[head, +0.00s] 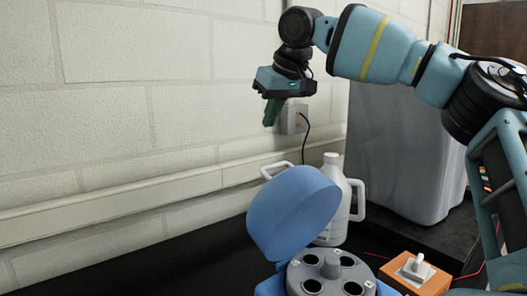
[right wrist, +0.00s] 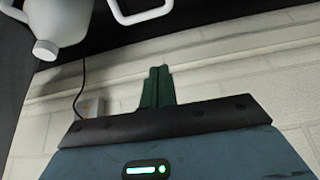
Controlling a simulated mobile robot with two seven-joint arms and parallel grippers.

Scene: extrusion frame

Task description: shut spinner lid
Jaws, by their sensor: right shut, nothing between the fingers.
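The spinner (head: 331,275) stands on the black bench at the bottom of the head view, with a grey rotor that has several dark holes. Its blue lid (head: 292,212) is open, tilted up on the left side of the rotor. My right gripper (head: 271,118) is above and behind the lid, near the wall, well apart from it. Its green fingers are shut and empty, and they also show together in the right wrist view (right wrist: 157,84). The spinner is not in the right wrist view. My left gripper is not in view.
A white jug (head: 341,200) stands behind the spinner, and another white handle (head: 276,168) shows beside it. A large grey bin (head: 400,150) is at the back right. An orange box (head: 415,274) with a switch sits right of the spinner. A wall outlet (head: 293,119) has a black cord.

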